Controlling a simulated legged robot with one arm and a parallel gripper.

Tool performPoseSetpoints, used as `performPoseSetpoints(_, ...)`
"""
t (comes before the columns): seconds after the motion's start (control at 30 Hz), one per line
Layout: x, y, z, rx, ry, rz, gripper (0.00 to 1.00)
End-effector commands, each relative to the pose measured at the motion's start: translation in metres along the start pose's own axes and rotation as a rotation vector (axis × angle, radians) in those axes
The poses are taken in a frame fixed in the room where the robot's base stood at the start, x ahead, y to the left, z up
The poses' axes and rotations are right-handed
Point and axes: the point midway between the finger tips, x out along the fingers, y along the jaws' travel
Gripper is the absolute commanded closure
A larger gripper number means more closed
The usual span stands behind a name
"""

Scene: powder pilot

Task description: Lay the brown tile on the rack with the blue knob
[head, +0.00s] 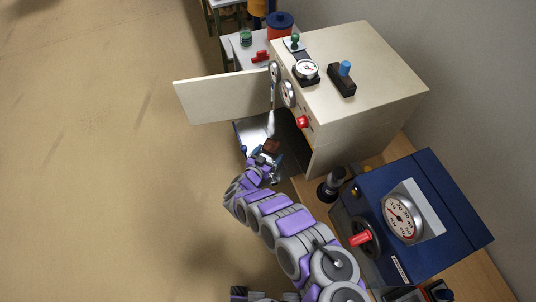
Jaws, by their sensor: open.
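A small brown tile (271,146) shows at the end of my purple and grey arm, in front of the open cream oven. My gripper (266,158) is open and right at the tile; I cannot tell whether its fingers touch it. A pale metallic rack or tray (243,132) lies at the oven mouth, left of the tile. A small blue spot, possibly the blue knob (243,150), shows at its near edge. My gripper and arm hide part of this area.
The cream oven (365,75) has its door (222,97) swung open to the left. A blue box with a gauge (425,205) stands right of my arm, beside a black cylinder (331,185). The floor at left is clear.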

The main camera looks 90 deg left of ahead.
Motion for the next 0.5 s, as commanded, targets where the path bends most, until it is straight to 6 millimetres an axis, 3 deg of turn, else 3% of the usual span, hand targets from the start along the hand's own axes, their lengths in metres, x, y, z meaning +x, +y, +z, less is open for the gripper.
performPoseSetpoints(0.23,-0.017,-0.002,-0.002,0.002,0.001,-0.004,0.07)
performPoseSetpoints(0.5,-0.067,0.002,-0.006,0.002,0.01,-0.004,0.07)
